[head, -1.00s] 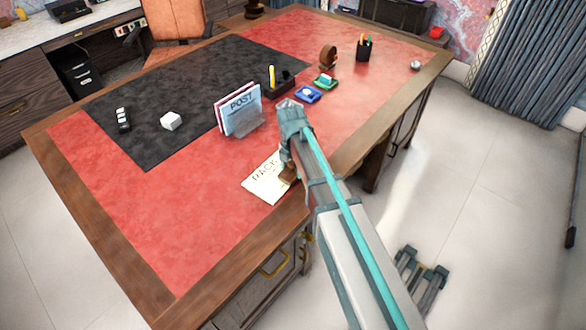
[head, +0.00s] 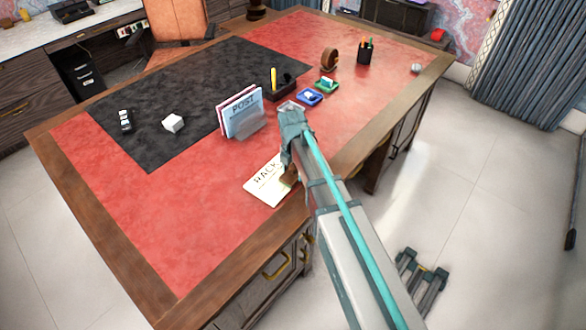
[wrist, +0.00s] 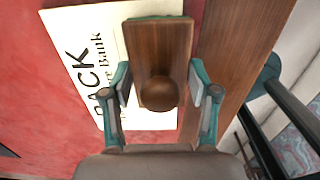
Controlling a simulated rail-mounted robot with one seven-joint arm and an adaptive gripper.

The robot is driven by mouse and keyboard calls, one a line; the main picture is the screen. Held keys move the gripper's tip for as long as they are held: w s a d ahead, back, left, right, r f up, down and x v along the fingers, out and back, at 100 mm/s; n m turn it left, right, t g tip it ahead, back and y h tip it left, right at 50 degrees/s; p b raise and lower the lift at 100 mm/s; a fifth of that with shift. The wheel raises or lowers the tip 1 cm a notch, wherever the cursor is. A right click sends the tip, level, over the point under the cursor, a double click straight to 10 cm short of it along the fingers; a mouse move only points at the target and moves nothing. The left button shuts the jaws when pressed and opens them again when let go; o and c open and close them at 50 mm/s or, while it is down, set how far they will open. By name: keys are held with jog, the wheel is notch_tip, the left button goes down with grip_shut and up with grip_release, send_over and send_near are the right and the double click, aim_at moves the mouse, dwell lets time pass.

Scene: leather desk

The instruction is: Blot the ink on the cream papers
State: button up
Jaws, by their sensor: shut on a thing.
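A cream paper (head: 264,190) lies near the desk's front edge; it also shows in the wrist view (wrist: 103,20). It bears large dark lettering ending in "ACK" and smaller print reading "Bank". My gripper (wrist: 160,88) is shut on a wooden blotter (wrist: 158,38) with a round knob between the fingers. The blotter is over the paper's right part and hides some of it. I cannot tell whether its underside touches the paper. In the head view my arm hides most of the blotter and the fingertips.
A letter holder marked POST (head: 241,115) stands behind the paper. Blue (head: 310,97) and green (head: 326,86) trays, a brown round-topped object (head: 329,58) and a pen cup (head: 365,50) stand farther back. The red leather left of the paper is clear.

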jog(key=shift+w+d+g+p, duration=0.1)
jog(key=shift+w+g+p, duration=0.05)
jog(key=shift+g+p, duration=0.3)
jog(key=shift+w+d+g+y+p, duration=0.2)
jog(key=shift+g+y+p, duration=0.5)
jog(key=shift+p, duration=0.2)
jog(key=shift+s, duration=0.15)
jog(key=shift+s+a+f+t+h+b, duration=0.1)
jog(key=shift+s+a+t+h+b, duration=0.1)
jog(key=shift+t+h+b, duration=0.4)
jog(key=shift+t+b, duration=0.35)
jog(key=shift+b, duration=0.15)
jog(key=shift+s+a+t+h+b, duration=0.2)
jog(key=shift+s+t+h+b, duration=0.1)
jog(key=shift+t+b, duration=0.25)
jog(key=shift+t+h+b, duration=0.3)
jog(key=shift+t, duration=0.05)
